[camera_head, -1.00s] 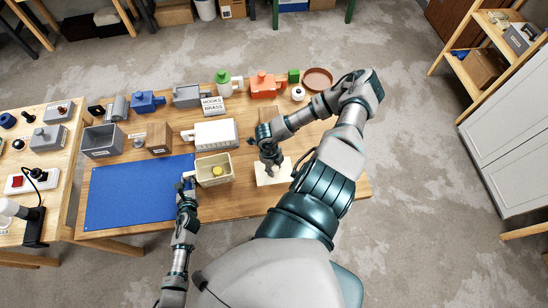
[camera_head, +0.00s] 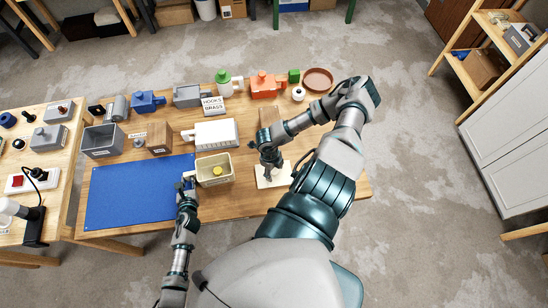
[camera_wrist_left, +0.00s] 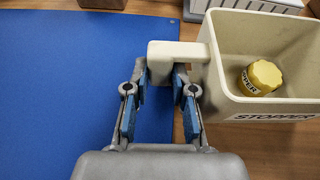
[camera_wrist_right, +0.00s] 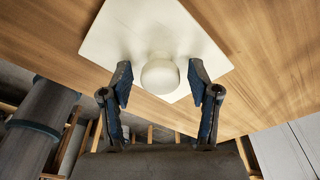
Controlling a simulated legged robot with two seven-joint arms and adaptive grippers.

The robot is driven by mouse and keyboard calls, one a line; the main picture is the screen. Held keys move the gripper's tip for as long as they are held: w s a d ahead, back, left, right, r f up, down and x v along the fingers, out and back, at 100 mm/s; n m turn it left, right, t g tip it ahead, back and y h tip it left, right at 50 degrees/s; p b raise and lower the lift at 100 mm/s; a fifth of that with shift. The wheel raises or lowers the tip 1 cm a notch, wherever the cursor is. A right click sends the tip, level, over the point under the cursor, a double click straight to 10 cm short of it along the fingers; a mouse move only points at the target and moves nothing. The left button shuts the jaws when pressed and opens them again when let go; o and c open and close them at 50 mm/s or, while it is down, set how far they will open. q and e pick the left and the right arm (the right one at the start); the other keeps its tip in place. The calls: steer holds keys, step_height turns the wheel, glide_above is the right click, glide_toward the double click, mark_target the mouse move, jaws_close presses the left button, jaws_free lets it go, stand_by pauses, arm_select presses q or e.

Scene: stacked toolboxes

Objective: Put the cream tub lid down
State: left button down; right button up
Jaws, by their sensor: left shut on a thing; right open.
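The cream tub lid (camera_head: 268,180) lies flat on the wooden table, right of the tub. In the right wrist view the lid (camera_wrist_right: 120,35) shows its round knob (camera_wrist_right: 160,74). My right gripper (camera_head: 270,165) is over the lid; its fingers (camera_wrist_right: 160,85) are open on either side of the knob, with gaps showing. The open cream tub (camera_head: 215,182) holds a yellow stopper (camera_head: 217,171). My left gripper (camera_head: 188,184) is shut on the tub's handle (camera_wrist_left: 178,52) at its left side. The tub also shows in the left wrist view (camera_wrist_left: 222,65), marked STOPPER.
A blue mat (camera_head: 135,195) lies left of the tub. A white ribbed box (camera_head: 213,134) stands behind the tub. Toolboxes and small parts line the back of the table.

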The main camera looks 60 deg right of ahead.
arm_select(q)
steer(key=shift+a+f, duration=0.1)
steer(key=shift+f, duration=0.05)
arm_select(e)
step_height(320, 180, up, 12)
steer(key=w, duration=0.1)
steer(key=shift+w+f, duration=0.2)
steer(key=shift+w, duration=0.15)
steer(key=shift+d, duration=0.1)
arm_select(q)
steer(key=c, duration=0.9)
jaws_free()
arm_select(e)
steer(key=shift+w, duration=0.1)
arm_select(q)
steer(key=shift+s+a+r, duration=0.25)
steer(key=v, duration=1)
steer(key=shift+s+a+r, duration=0.15)
steer(key=shift+s+a, duration=0.05)
steer(key=shift+a, duration=0.05)
step_height(320, 180, up, 8)
steer(key=shift+s, duration=0.1)
